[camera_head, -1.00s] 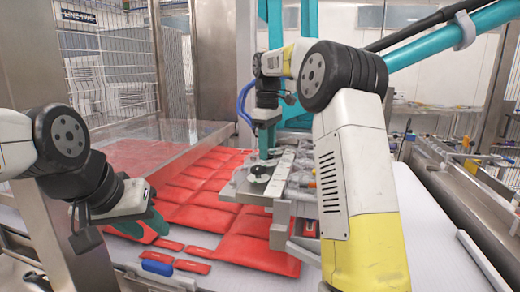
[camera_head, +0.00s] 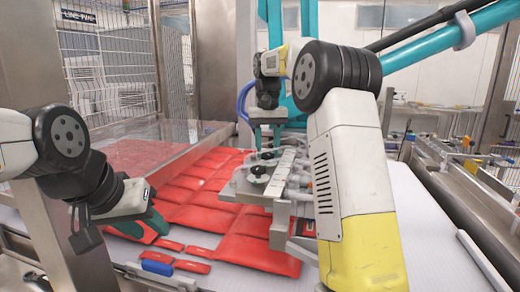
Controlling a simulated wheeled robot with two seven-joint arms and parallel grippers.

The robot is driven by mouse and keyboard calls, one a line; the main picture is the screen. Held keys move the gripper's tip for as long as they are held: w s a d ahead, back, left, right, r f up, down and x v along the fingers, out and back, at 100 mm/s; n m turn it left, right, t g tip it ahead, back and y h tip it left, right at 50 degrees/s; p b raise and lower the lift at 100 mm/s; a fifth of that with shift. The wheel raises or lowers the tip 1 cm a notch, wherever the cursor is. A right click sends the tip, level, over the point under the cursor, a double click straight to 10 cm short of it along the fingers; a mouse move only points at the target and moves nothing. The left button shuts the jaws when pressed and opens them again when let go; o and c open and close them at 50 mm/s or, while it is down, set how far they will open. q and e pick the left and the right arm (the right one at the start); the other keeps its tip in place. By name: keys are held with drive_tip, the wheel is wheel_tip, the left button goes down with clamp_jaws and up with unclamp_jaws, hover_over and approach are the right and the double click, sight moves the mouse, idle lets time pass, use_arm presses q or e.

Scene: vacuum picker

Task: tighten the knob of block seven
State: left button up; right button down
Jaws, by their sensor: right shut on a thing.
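The vacuum picker (camera_head: 247,190) is a grey metal assembly with a row of pale blocks and dark round knobs, standing above the red packs. My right gripper (camera_head: 267,148) points down at the far end of the row, its teal fingers shut on a knob there. The held knob is mostly hidden by the fingers. A nearer dark knob (camera_head: 258,170) is free. Block numbers are too small to read, so I cannot tell which one is block seven. My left gripper (camera_head: 152,222) hangs at the left over the red packs, away from the picker; its jaw opening is not clear.
Red packs (camera_head: 190,190) cover the conveyor under the picker. A blue piece (camera_head: 157,267) lies at the front edge. A clear cover (camera_head: 165,150) and wire fence (camera_head: 105,60) stand at the left. The white belt (camera_head: 430,240) at the right is bare.

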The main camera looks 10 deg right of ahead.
sight(267, 154)
drive_tip(key=m, duration=0.7)
idle(0.6)
drive_tip(key=c, duration=0.9)
unclamp_jaws()
wheel_tip(267, 154, up, 6)
drive_tip(key=shift+w+r, duration=0.1)
drive_tip(key=shift+r, duration=0.75)
drive_tip(key=shift+d+r, duration=0.1)
